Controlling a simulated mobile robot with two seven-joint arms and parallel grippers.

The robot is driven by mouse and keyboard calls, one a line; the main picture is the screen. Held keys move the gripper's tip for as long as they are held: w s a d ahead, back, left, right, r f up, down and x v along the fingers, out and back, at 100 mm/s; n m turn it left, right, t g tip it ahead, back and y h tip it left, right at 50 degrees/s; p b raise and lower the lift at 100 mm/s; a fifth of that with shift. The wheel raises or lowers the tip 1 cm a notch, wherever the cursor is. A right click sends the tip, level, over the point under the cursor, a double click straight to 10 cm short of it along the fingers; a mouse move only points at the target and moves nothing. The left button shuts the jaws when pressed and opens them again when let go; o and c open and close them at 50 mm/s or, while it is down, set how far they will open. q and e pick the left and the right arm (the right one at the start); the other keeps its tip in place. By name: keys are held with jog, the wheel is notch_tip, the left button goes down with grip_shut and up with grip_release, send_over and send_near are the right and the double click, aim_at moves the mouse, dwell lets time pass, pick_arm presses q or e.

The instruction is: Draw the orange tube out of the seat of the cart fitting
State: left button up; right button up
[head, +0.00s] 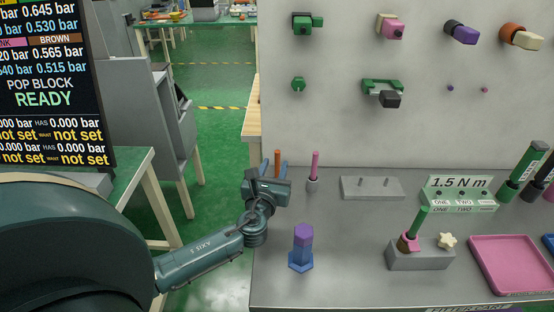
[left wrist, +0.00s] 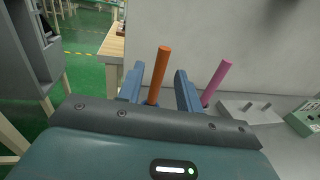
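The orange tube (head: 277,158) stands upright near the left back of the grey cart top. It also shows in the left wrist view (left wrist: 159,72), rising between the two blue fingers. My left gripper (head: 273,169) is open, one finger on each side of the tube, with a small gap visible on both sides. The seat of the fitting, at the tube's lower end, is hidden behind my gripper. My right gripper is in neither view.
A pink tube (head: 315,164) stands in its grey seat just right of my left gripper. A purple and blue hexagonal piece (head: 302,246) stands nearer the front. A grey plate (head: 371,188), a grey block (head: 420,257) and a pink tray (head: 512,280) lie further right. A pale wall (head: 350,130) stands behind.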

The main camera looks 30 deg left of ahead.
aim_at(277, 161)
pick_arm(q)
jog(key=shift+x, duration=1.95)
grip_shut()
